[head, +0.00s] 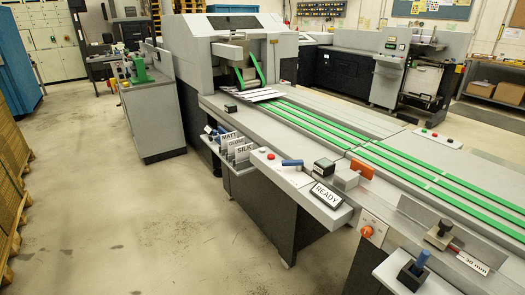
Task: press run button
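No button carries a label that I can read as run. A small panel (298,183) juts from the near side of the stitching machine. It carries a red round button (270,156), a blue-handled part (292,163) and a "READY" sign (327,195) at its front right corner. A small green button (424,131) and a red button (435,134) sit on the machine's far edge. An orange-red round knob (367,231) is on the near right face. My gripper is not in view.
Green belts (330,132) run along the machine top, with printed sheets (262,94) near the head. Signs MATT, GLOSS and SILK (240,150) stand left of the panel. A blue-handled block (413,270) and a "50 mm" label (472,263) are front right. Open floor (150,220) lies left.

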